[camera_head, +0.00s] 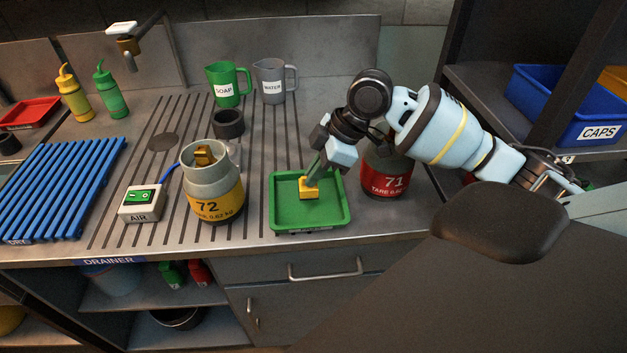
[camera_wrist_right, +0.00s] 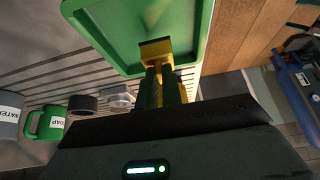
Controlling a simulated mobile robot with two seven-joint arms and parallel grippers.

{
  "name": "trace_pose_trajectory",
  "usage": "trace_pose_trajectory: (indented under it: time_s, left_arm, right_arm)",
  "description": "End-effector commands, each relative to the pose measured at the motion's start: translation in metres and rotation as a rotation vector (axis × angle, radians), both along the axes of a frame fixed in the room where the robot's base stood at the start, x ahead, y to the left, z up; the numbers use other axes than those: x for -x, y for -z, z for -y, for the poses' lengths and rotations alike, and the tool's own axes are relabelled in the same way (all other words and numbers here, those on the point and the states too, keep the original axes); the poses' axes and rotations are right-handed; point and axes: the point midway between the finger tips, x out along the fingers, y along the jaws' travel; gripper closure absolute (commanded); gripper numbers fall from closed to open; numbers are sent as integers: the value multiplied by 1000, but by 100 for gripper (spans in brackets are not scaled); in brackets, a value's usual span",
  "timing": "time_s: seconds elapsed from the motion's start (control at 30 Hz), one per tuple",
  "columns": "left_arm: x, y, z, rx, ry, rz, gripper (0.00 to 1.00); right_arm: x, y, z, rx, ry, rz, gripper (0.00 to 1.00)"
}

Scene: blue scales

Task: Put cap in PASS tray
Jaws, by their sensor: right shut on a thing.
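A small yellow cap (camera_head: 309,190) is between the fingers of my right gripper (camera_head: 312,174), over the floor of a green tray (camera_head: 284,218) on the metal worktop. I cannot tell whether the cap touches the tray floor. No PASS label is readable on the tray. In the right wrist view, the gripper (camera_wrist_right: 160,90) is shut on the yellow cap (camera_wrist_right: 155,48), with the green tray (camera_wrist_right: 100,38) beyond it. My left gripper is not in view.
Grey cylinder 72 (camera_head: 214,191) stands left of the tray, and cylinder 71 (camera_head: 386,178) stands right, partly behind my arm. A blue CAPS bin (camera_head: 566,105) is shelved right.

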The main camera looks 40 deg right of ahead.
Motion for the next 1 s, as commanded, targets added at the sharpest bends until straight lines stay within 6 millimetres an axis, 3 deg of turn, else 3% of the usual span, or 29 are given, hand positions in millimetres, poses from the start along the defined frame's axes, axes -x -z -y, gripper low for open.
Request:
trace_pose_trajectory:
  time_s: [0.17,0.4,0.8,0.83,1.0]
  left_arm:
    - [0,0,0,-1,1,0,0]
    - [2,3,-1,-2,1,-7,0]
    - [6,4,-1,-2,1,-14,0]
    - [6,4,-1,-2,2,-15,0]
    - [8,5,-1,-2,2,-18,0]
  right_arm:
    - [-10,1,3,-1,2,0,100]
    - [-7,35,2,0,0,-1,100]
    - [-7,39,3,1,0,0,100]
    - [-8,39,3,1,0,0,89]
    - [-8,39,3,0,0,1,71]
